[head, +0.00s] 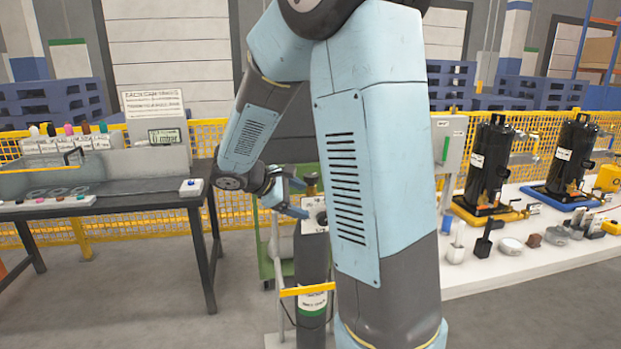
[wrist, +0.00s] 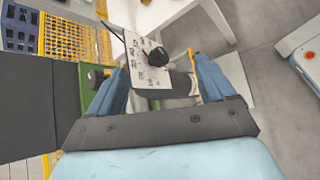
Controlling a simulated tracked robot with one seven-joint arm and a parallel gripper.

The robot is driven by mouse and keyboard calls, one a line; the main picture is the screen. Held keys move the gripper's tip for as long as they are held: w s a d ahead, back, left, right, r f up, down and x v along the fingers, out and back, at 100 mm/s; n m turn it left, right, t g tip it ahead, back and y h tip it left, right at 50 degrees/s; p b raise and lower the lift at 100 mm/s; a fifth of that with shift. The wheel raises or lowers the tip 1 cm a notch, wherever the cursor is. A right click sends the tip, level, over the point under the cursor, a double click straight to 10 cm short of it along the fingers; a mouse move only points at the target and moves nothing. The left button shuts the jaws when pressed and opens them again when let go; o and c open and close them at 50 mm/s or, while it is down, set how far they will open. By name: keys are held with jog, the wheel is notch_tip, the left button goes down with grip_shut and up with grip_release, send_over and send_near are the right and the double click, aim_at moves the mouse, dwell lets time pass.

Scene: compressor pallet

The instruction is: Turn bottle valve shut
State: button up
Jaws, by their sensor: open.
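The grey gas bottle (head: 312,262) stands upright in the head view, with a white label and a green band low on its body. Its dark valve knob (head: 310,182) shows at the top, just beyond my gripper (head: 299,198). In the wrist view the black knob (wrist: 158,57) lies between the tips of my blue fingers, in front of a white panel with markings (wrist: 140,70). My gripper is open, with a clear gap on both sides of the knob. I cannot tell how deep the knob sits between the fingers. My arm hides part of the bottle's right side.
A yellow bar (head: 305,290) crosses the bottle's front. A green cart (head: 267,250) stands behind it. A dark workbench (head: 120,202) is at the left. A white pallet platform (head: 530,255) with black compressor vessels (head: 489,160) is at the right.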

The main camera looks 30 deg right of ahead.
jog(key=w+a+f+n+t+h, duration=0.25)
jog(key=w+f+n, duration=0.4)
jog(key=w, duration=0.45)
jog(key=n+t+h, duration=0.3)
jog(key=n+t, duration=0.2)
jog(key=n, duration=0.1)
send_near(307, 180)
jog(key=shift+g+y, duration=0.25)
jog(key=x, duration=0.6)
jog(key=shift+w, duration=0.25)
jog(key=shift+w+d+r, duration=0.15)
jog(key=shift+d+r, duration=0.05)
jog(key=shift+d, duration=0.4)
jog(key=shift+x, duration=3.6)
jog(key=shift+w+r, duration=0.1)
jog(key=shift+c, duration=0.5)
